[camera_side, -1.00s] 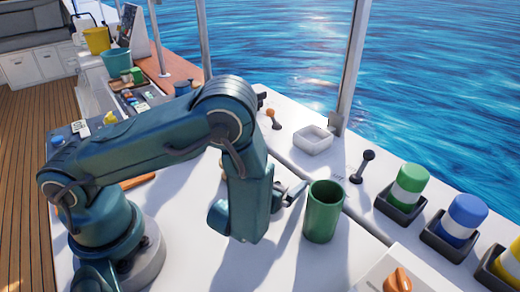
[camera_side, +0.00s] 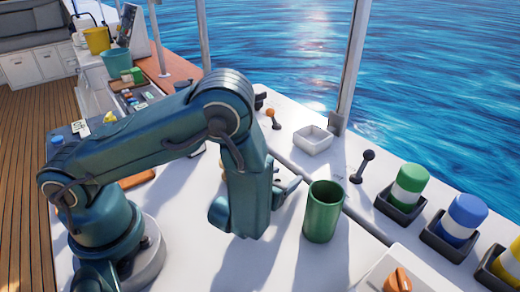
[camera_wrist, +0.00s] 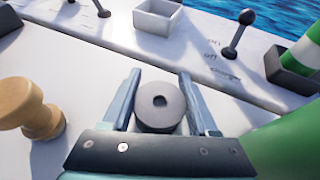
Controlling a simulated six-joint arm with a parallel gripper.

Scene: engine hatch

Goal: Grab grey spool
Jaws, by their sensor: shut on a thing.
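The grey spool (camera_wrist: 160,106) is in the wrist view, seen from above as a round grey top with a dark centre hole. It sits between the two fingers of my gripper (camera_wrist: 160,76), which is shut on it. In the side view my gripper (camera_side: 288,190) is low over the white counter, just left of the green cup, and the spool is hidden behind my arm. Whether the spool's underside touches the counter cannot be told.
A green cup (camera_side: 323,212) stands close to the right of my gripper. A wooden spool (camera_wrist: 33,108) stands to the left in the wrist view. A white square dish (camera_side: 313,140) and a black lever (camera_side: 363,166) are behind. Striped canisters (camera_side: 407,188) line the right side.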

